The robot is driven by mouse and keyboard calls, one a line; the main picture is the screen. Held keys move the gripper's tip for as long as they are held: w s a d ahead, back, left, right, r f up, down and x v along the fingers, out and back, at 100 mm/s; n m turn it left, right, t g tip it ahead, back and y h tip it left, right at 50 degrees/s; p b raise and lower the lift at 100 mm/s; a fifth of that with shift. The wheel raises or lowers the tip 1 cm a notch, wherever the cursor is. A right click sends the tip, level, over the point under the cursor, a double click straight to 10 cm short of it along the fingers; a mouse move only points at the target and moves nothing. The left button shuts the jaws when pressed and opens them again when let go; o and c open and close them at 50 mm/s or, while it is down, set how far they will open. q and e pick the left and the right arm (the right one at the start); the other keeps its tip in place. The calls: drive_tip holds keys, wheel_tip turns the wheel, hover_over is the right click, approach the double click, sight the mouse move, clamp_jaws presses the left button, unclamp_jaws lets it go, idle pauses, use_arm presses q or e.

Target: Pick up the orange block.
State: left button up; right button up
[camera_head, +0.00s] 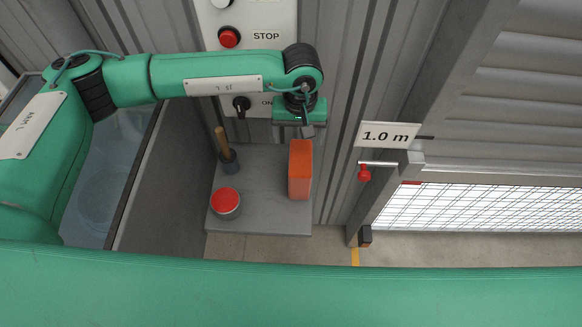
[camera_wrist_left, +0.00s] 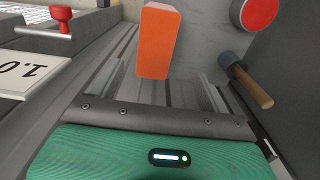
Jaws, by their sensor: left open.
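The orange block (camera_head: 300,170) stands upright near the right edge of a small grey shelf (camera_head: 262,217). In the left wrist view the orange block (camera_wrist_left: 155,42) shows ahead of the jaws, between the lines of the two fingers. My left gripper (camera_head: 307,130) is open and empty, just above and behind the block's top in the head view. A gap between fingers and block cannot be judged exactly. My right gripper is not in view.
A red-topped round tin (camera_head: 226,203) and a wooden-handled tool (camera_head: 224,145) with a dark head share the shelf, left of the block. A panel with a STOP button (camera_head: 229,37) is on the wall behind. A red-knobbed lever (camera_head: 364,172) and a 1.0 m sign (camera_head: 387,135) are to the right.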

sight(301, 157)
use_arm(q)
drive_tip(key=f+p, duration=0.1)
drive_tip(key=f, duration=0.4)
drive_tip(key=shift+d+f+p, duration=0.2)
drive_tip(key=shift+f+p, duration=0.2)
drive_tip(key=shift+f, duration=0.25)
drive_tip(key=shift+s+d+f+p, duration=0.15)
drive_tip(key=shift+f+p, duration=0.7)
drive_tip(key=shift+p, duration=0.15)
wheel_tip(301, 157, down, 3)
drive_tip(key=shift+f+p, duration=0.1)
drive_tip(key=shift+p, duration=0.65)
drive_tip(key=shift+f, duration=0.25)
drive_tip(key=c, duration=1.1)
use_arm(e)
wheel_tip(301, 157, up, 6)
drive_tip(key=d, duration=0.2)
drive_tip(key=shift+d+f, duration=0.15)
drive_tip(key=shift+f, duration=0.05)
